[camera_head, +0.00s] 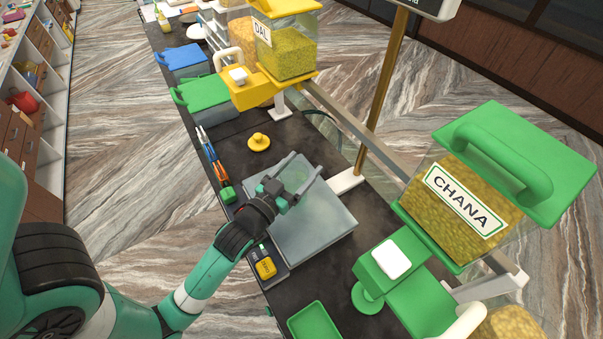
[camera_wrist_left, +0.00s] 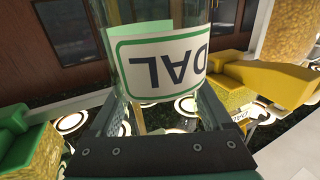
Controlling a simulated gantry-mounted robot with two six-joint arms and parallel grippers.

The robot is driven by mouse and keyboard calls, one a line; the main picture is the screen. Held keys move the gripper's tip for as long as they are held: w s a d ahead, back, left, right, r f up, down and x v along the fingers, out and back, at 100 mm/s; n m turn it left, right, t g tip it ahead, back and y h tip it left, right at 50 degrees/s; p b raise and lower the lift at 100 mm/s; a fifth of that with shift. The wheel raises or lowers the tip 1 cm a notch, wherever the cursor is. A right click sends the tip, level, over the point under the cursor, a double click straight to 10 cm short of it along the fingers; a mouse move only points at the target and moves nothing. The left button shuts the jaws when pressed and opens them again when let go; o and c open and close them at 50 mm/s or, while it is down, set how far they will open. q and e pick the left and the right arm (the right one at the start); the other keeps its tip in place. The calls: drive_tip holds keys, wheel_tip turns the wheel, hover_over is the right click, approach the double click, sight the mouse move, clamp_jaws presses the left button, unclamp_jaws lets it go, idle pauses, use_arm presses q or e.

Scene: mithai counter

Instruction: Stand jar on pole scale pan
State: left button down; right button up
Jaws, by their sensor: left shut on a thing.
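My left gripper (camera_head: 292,188) is over the grey square scale pan (camera_head: 318,232), with its fingers on either side of a clear jar (camera_head: 292,170). The jar is faint in the head view. In the left wrist view the jar (camera_wrist_left: 160,85) fills the space between the fingers (camera_wrist_left: 158,118), and its white label reads DAL upside down. I cannot tell whether the jar's base touches the pan. The scale's brass pole (camera_head: 385,90) rises behind the pan from a pale foot. My right gripper is not in view.
A yellow DAL dispenser (camera_head: 262,88) stands beyond the pan and a green CHANA dispenser (camera_head: 425,290) at the near right. A yellow knobbed lid (camera_head: 259,142), pens (camera_head: 212,160) and a green tray (camera_head: 315,322) lie on the dark counter around the pan.

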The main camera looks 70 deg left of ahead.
use_arm(q)
wheel_tip(320, 180, down, 2)
drive_tip(key=shift+d+b, duration=0.15)
drive_tip(key=shift+b, duration=0.15)
drive_tip(key=shift+r, duration=0.2)
drive_tip(key=shift+f, duration=0.15)
unclamp_jaws()
drive_tip(key=b+v, duration=0.1)
drive_tip(key=v, duration=0.5)
drive_tip(key=shift+s+f+b, duration=0.1)
drive_tip(key=shift+f+b, duration=0.1)
drive_tip(key=shift+b, duration=0.2)
drive_tip(key=shift+r+p+v, duration=0.15)
drive_tip(key=shift+p+v, duration=0.2)
drive_tip(key=shift+v, duration=1.15)
drive_tip(key=shift+r+p+v, duration=0.2)
drive_tip(key=shift+p+v, duration=0.15)
drive_tip(key=shift+v, duration=1.1)
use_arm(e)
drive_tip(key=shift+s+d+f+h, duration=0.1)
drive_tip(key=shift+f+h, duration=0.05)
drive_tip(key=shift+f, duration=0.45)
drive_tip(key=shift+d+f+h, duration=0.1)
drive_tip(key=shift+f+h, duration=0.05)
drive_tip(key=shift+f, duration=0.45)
